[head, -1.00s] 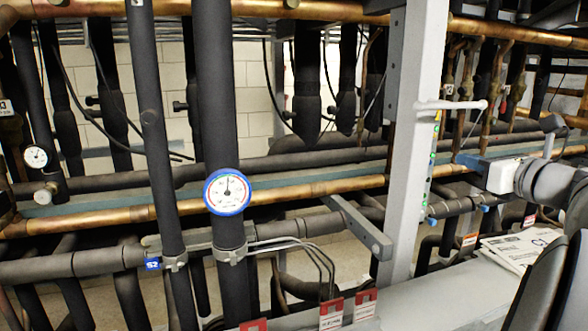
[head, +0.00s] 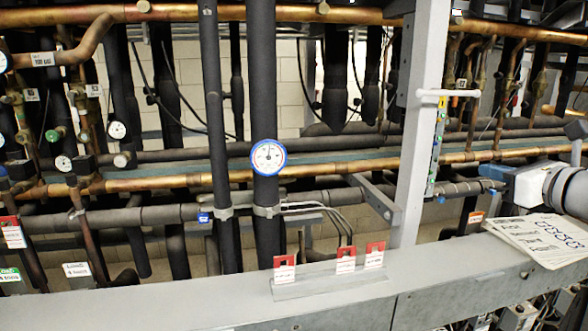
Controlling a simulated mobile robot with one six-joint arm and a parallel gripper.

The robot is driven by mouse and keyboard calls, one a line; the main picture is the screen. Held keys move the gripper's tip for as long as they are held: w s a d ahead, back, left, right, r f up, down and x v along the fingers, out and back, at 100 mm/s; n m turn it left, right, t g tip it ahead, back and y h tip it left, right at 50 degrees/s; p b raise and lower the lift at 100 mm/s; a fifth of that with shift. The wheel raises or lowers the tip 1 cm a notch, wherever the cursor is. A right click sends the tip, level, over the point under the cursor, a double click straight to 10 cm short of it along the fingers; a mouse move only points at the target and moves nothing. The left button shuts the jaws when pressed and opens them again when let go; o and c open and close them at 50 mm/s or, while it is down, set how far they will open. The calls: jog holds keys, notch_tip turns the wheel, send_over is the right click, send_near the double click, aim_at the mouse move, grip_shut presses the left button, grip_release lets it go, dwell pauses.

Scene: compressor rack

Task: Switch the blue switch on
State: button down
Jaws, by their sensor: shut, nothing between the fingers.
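I cannot make out a blue switch for certain. A narrow strip (head: 437,140) with small green and blue marks runs down the grey post; the marks are too small to tell as switches. My gripper (head: 485,173) shows in the head view at the right, a white body with a blue tip pointing left. It is shut and empty. It appears to the right of the post and strip, in front of the pipes, with a visible gap between. Its fingertips are small and partly unclear.
The grey post (head: 424,125) carries a white rod (head: 449,93). A blue-rimmed gauge (head: 268,157) sits on a dark vertical pipe. Papers (head: 545,238) lie on the grey beam (head: 180,305) in front. Red-and-white tags (head: 345,260) stand on it. Pipes crowd the back.

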jog(key=s+a+f+n+g+b, duration=0.1)
jog(key=s+a+f+n+g, duration=0.25)
jog(key=a+f+n, duration=0.45)
jog(key=s+a+f+n+g+b, duration=0.2)
jog(key=a+f+n+g, duration=0.35)
jog(key=a+f, duration=0.4)
jog(key=s+a+f+n+g+h+b, duration=0.1)
jog(key=s+a+f+n+h, duration=0.1)
jog(key=s+f+n, duration=0.4)
jog(key=s+a+f+n+g+h+b, duration=0.1)
jog(key=s+f+n, duration=0.4)
jog(key=n, duration=0.7)
notch_tip(320, 180, down, 3)
jog(key=shift+s+a+r+g+h, duration=0.1)
jog(key=shift+s+a+g+h, duration=0.3)
jog(key=shift+g+h, duration=0.35)
